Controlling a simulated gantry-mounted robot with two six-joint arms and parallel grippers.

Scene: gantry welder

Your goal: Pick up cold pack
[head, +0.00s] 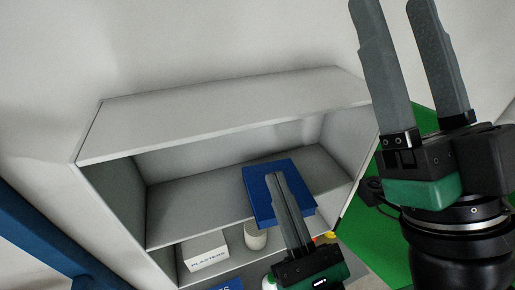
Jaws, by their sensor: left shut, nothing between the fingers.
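A blue box (261,183) lies on the upper shelf of a grey open cabinet. It has no label I can read, so I cannot tell for sure that it is the cold pack. My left gripper (275,178) is at the lower middle, its two grey fingers together and empty. The fingers pass in front of the box and hide part of it; whether they touch it I cannot tell. My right gripper (395,2) is large and close at the right, fingers pointing up and apart, with nothing between them.
The grey cabinet (215,122) has side walls and a top panel around the shelf. Below stand a white box marked PLASTERS (205,250) and a white rounded container (255,236). A blue lettered item (228,285) is cut off at the bottom edge. The upper shelf's left part is clear.

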